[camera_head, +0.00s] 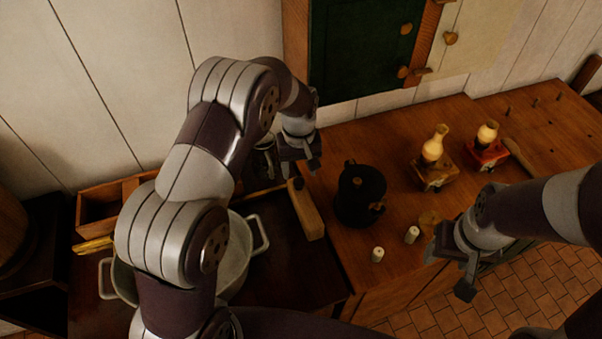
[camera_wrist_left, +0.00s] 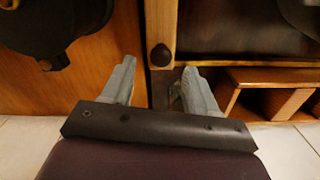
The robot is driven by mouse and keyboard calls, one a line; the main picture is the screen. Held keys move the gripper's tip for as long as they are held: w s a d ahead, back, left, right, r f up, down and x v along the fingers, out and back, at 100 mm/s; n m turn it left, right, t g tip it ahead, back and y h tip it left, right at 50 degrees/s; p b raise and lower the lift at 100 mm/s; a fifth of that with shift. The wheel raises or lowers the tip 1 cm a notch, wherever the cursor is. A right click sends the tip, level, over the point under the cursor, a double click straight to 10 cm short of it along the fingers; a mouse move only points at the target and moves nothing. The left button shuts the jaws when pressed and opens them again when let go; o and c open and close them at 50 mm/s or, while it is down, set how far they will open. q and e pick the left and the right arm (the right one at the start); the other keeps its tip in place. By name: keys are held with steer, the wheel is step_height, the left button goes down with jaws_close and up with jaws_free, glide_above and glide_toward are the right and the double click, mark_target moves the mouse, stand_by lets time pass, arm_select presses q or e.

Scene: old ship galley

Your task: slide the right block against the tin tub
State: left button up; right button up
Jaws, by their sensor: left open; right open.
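The tin tub (camera_head: 236,262) is a pale round vessel with two loop handles at lower left in the head view, partly hidden by my left arm. The right block (camera_head: 308,215) is a long wooden bar with a dark knob at its far end, lying right of the tub, apart from its right handle. It also shows in the left wrist view (camera_wrist_left: 161,25). My left gripper (camera_head: 287,167) is open near the block's knobbed end. In the wrist view its fingers (camera_wrist_left: 160,82) appear either side of that end. My right gripper (camera_head: 449,274) is open and empty at right.
A black pot (camera_head: 360,193) stands right of the block. Two small pale cylinders (camera_head: 377,255) (camera_head: 411,235) stand in front. Two lamps (camera_head: 433,160) (camera_head: 486,146) stand farther right. A wooden box (camera_head: 101,207) lies behind the tub at left, near the wall.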

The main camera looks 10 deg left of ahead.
mark_target(299, 180)
arm_select(q)
step_height(299, 180, down, 3)
steer(key=shift+r, duration=0.15)
steer(key=shift+s+a+f, duration=0.1)
steer(key=shift+a+f, duration=0.05)
steer(key=shift+f, duration=0.3)
steer(key=c, duration=0.4)
jaws_close()
steer(key=s+a+p, duration=0.2)
steer(key=s+a, duration=0.6)
steer(key=a, duration=0.4)
steer(key=shift+a, duration=0.15)
